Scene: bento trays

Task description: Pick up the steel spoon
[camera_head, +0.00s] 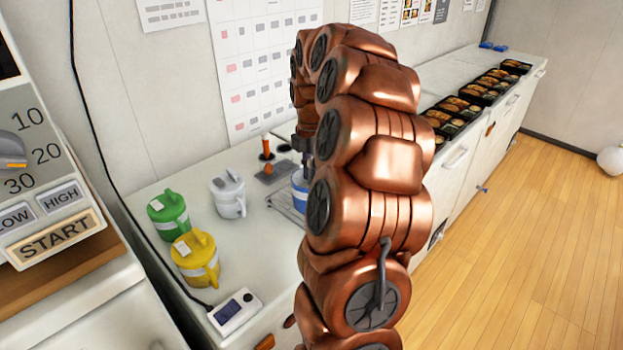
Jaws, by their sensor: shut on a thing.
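My gripper (304,158) shows only in part, as a dark shape at the left edge of my copper arm, which hides most of it. It points down above a blue and white container (300,188) on the counter. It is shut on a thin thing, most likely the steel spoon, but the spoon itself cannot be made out. I cannot tell whether the held thing touches the container or the rack.
A wire rack (284,205) lies under the container. White (228,194), green (168,215) and yellow (195,259) jugs stand at left. A small scale-like device (235,311) is in front. Several bento trays (464,107) line the far counter.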

